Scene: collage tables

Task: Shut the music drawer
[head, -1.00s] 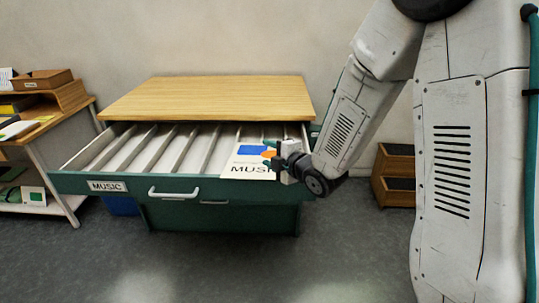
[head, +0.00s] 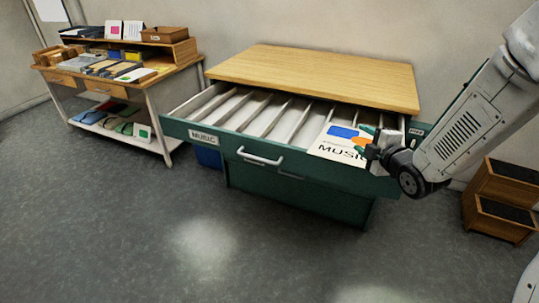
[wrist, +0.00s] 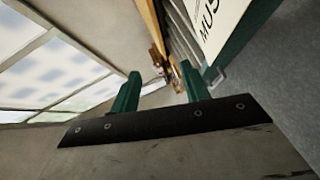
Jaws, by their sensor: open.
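The music drawer (head: 210,137) is a green drawer with a label reading MUSIC and a silver handle (head: 260,157). It is pulled well out of the green cabinet with the wooden top (head: 320,75). Inside are several pale dividers, and a white card reading MUSIC (head: 335,148) with blue and orange shapes lies at its right end. My gripper (head: 369,142) is at the drawer's right end, over or beside the card; the head view does not show whether it touches. In the wrist view its two green fingers (wrist: 160,92) stand apart with nothing between them, and the card (wrist: 215,22) is at upper right.
A workbench (head: 150,75) with trays, papers and a lower shelf stands at the left. A brown stepped box (head: 500,200) sits on the floor at the right. The grey floor in front of the drawer is clear.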

